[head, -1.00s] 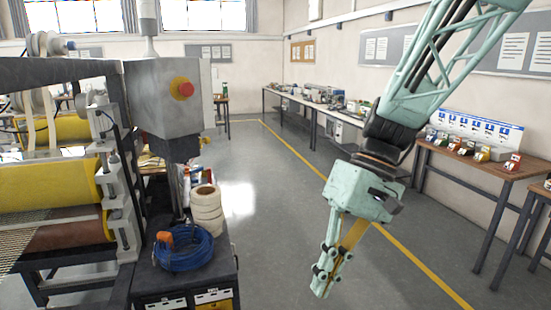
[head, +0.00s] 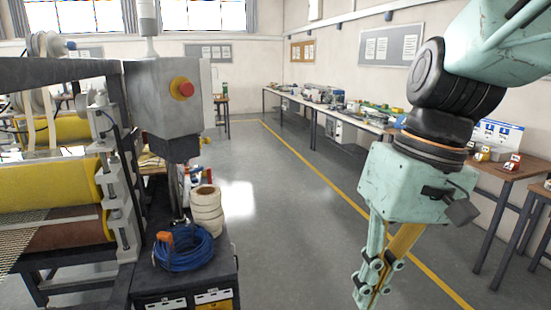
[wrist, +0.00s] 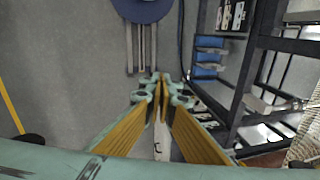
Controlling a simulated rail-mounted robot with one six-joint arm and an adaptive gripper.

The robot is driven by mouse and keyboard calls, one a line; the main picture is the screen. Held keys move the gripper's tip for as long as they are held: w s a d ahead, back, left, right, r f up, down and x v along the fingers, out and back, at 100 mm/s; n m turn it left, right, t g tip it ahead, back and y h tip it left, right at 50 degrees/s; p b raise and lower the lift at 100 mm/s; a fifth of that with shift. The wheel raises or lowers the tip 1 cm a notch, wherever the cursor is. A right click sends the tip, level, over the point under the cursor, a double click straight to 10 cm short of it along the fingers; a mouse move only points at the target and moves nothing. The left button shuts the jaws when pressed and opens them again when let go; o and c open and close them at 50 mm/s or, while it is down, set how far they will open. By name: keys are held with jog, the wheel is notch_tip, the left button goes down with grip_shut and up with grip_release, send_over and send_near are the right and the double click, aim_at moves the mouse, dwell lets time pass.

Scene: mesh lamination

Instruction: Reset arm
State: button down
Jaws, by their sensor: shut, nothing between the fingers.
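My gripper (head: 372,284) hangs from my arm on the right side of the head view, pointing down over the grey floor. Its pale green and yellow fingers are together, and it is empty. The wrist view also shows my gripper (wrist: 161,78), with the fingertips meeting above the floor. No object touches the fingers in either view.
At left stands the lamination machine with a yellow roller (head: 55,185) and a control box (head: 165,95) with a red button. A dark cart (head: 222,268) holds blue cable (head: 183,250) and white rolls (head: 206,210). A wooden table (head: 490,168) stands at right. The middle floor is clear.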

jog(key=s+d+r+m+t+h, duration=0.1)
jog(key=s+d+r+t, duration=0.1)
jog(key=s, duration=0.3)
jog(key=s+d+r+m+t+h, duration=0.1)
jog(key=s+d+t, duration=0.1)
jog(key=s+d, duration=0.2)
jog(key=shift+s+d+r, duration=0.15)
jog(key=shift+s+r, duration=0.25)
jog(key=shift+s, duration=0.2)
jog(key=c, duration=3.3)
grip_release()
jog(key=shift+c, duration=0.2)
